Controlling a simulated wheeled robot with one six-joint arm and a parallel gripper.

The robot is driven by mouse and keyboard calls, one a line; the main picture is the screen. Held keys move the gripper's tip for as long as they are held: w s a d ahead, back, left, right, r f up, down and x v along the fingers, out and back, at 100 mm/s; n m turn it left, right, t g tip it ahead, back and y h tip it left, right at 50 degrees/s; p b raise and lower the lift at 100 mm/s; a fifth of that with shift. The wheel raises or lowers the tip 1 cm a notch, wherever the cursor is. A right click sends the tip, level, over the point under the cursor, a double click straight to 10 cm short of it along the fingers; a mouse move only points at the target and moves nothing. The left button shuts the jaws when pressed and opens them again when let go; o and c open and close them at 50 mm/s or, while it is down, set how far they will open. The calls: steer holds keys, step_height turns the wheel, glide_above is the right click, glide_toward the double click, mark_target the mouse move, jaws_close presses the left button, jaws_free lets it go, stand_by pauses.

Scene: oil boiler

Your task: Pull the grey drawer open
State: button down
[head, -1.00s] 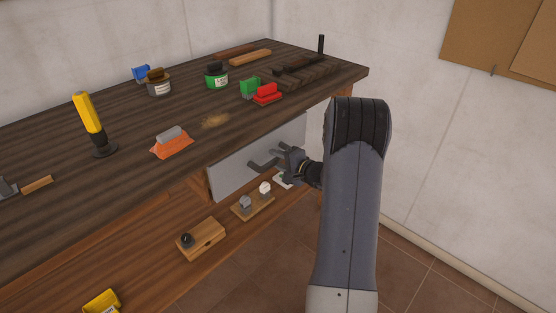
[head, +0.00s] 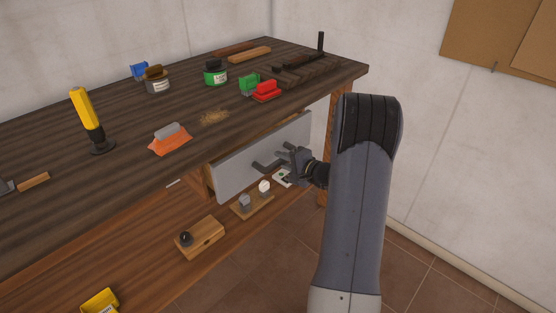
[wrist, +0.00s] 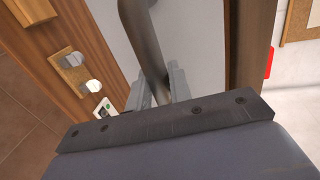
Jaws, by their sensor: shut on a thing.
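The grey drawer (head: 240,171) sits under the workbench top, and its front stands a little out from the bench. A dark bar handle (head: 268,166) is on its front. My gripper (head: 290,163) is at the handle, with its jaws shut on it. In the wrist view the grey drawer front (wrist: 195,35) fills the middle. The handle (wrist: 146,45) runs down between the fingers of my gripper (wrist: 160,90). The fingertips partly hide the handle's lower end. The inside of the drawer is not clearly visible.
On the workbench (head: 60,165) are an orange brush (head: 168,140), a yellow-handled tool (head: 85,110), a green jar (head: 215,72) and a red clamp-like piece (head: 266,91). Below, the shelf holds a wooden block with a black knob (head: 203,240) and a switch board (head: 252,206). The right floor is clear.

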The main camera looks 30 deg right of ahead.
steer(key=f+b+v, duration=0.2)
steer(key=b+v, duration=0.1)
steer(key=v, duration=0.7)
steer(key=s+f+b+v, duration=0.1)
steer(key=b+v, duration=0.3)
steer(key=v, duration=0.7)
steer(key=shift+f, duration=0.75)
steer(key=shift+w, duration=0.1)
steer(key=c, duration=1.3)
jaws_free()
steer(key=shift+c, duration=0.2)
steer(key=shift+d, duration=0.1)
steer(key=p+v, duration=0.1)
steer(key=v, duration=0.9)
steer(key=shift+s, duration=0.4)
steer(key=b+x, duration=0.1)
steer(key=x, duration=1)
steer(key=shift+w, duration=0.3)
